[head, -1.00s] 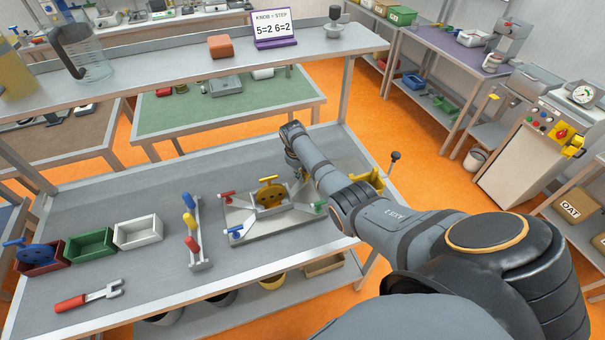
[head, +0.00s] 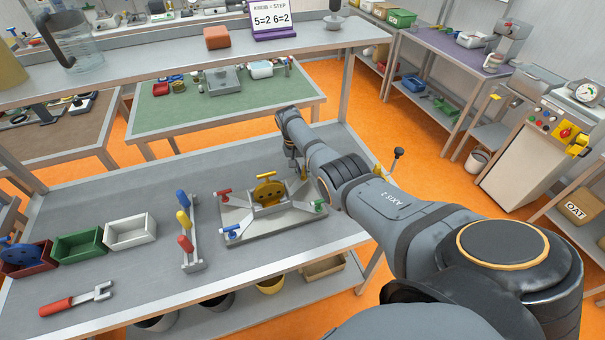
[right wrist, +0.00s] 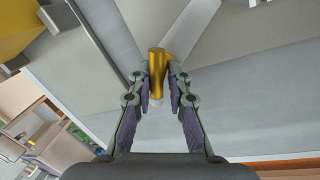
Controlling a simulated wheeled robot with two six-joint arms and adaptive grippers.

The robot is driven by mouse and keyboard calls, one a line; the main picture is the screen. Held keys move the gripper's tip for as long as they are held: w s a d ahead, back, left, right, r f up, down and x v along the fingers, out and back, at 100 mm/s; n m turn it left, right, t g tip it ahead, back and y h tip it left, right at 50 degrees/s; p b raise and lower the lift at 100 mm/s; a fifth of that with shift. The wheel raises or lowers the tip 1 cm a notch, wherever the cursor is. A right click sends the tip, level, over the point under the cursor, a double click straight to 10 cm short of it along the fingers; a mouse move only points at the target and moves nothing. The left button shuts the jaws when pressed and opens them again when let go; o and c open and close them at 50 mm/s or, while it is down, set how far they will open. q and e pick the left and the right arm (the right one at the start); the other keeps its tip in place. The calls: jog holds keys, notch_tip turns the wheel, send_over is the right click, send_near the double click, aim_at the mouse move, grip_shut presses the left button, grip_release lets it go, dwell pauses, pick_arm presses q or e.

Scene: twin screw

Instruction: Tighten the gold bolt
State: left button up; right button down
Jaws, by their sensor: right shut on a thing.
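The gold bolt (right wrist: 156,72) stands between my right gripper's fingertips in the right wrist view, with both fingers closed against its sides. It is an upright gold cylinder at the fixture's grey plate. In the head view my right gripper (head: 297,166) points down at the far right corner of the grey fixture (head: 290,222), and the bolt there is mostly hidden. The fixture carries a yellow wheel (head: 268,190) in its middle and red (head: 224,194), blue (head: 231,232) and green (head: 320,206) handled bolts at other corners. My left gripper is not in view.
A rack with blue, yellow and red handles (head: 196,262) stands left of the fixture. Red, green (head: 80,246) and white (head: 130,232) bins and a red-handled wrench (head: 75,300) lie farther left. A sign (head: 272,18) on the shelf reads "KNOB = STEP 5=2 6=2".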

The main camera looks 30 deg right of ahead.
jog(key=m+b, duration=0.1)
jog(key=m, duration=0.1)
jog(key=m+b, duration=0.1)
jog(key=shift+d+m, duration=0.2)
jog(key=shift+m, duration=0.2)
jog(key=m+b, duration=0.1)
jog(key=m, duration=0.1)
jog(key=shift+m+g+y, duration=0.3)
jog(key=shift+m+y, duration=0.1)
jog(key=m, duration=0.2)
jog(key=shift+d+r+m+y+b, duration=0.1)
jog(key=shift+m+y+b, duration=0.2)
jog(key=shift+b, duration=0.1)
jog(key=shift+s+m+y, duration=0.15)
jog(key=shift+m+y, duration=0.15)
jog(key=shift+m, duration=1.2)
jog(key=c, duration=1.3)
grip_release()
jog(key=shift+s, duration=0.1)
